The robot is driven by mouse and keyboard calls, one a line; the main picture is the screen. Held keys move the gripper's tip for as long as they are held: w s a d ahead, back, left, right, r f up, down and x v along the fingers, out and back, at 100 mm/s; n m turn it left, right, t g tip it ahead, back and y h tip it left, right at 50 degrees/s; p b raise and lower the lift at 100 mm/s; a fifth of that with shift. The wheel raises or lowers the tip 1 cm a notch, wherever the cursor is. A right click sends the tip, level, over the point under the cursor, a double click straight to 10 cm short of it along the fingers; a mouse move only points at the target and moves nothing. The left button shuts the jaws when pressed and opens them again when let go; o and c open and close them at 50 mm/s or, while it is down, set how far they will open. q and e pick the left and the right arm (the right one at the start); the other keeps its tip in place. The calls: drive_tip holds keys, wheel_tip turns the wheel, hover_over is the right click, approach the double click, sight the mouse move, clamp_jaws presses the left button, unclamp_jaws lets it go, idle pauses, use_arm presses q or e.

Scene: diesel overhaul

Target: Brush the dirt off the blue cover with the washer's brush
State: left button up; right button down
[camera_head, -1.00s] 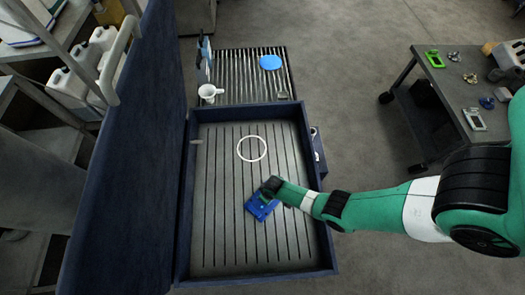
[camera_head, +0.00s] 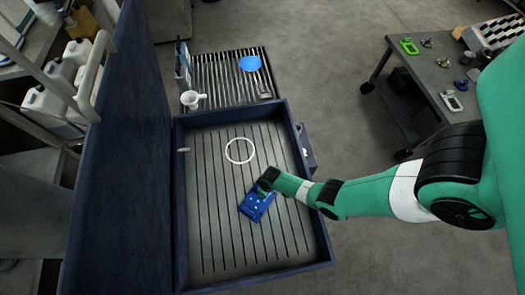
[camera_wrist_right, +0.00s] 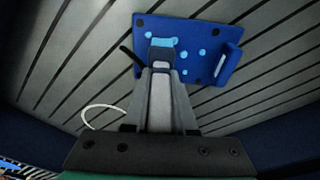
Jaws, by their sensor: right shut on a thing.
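The blue cover (camera_head: 258,207) is a flat plate with a raised edge, over the slatted floor of the washer basin (camera_head: 328,232). In the right wrist view the cover (camera_wrist_right: 205,52) shows several light-blue spots and a raised bar at its right side. My right gripper (camera_head: 266,182) reaches in from the right. Its closed fingers (camera_wrist_right: 161,50) meet the near edge of the cover and appear to grip it there. I cannot tell whether the cover touches the floor. I cannot make out the brush or any clear dirt. My left gripper is not in view.
A white ring (camera_head: 240,151) lies on the basin floor behind the cover. A ribbed rack (camera_head: 225,72) behind the basin carries a blue disc (camera_head: 250,64) and a white cup (camera_head: 191,99). The tall dark-blue lid (camera_head: 122,150) stands at left. A table with parts (camera_head: 440,72) stands at right.

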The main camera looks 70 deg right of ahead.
drive_tip(key=shift+w+r+p, duration=0.1)
drive_tip(key=shift+r+p, duration=1.95)
drive_tip(key=shift+r, duration=0.6)
wheel_tip(320, 180, up, 3)
drive_tip(key=p, duration=0.2)
drive_tip(key=shift+p, duration=0.4)
drive_tip(key=shift+w, duration=0.1)
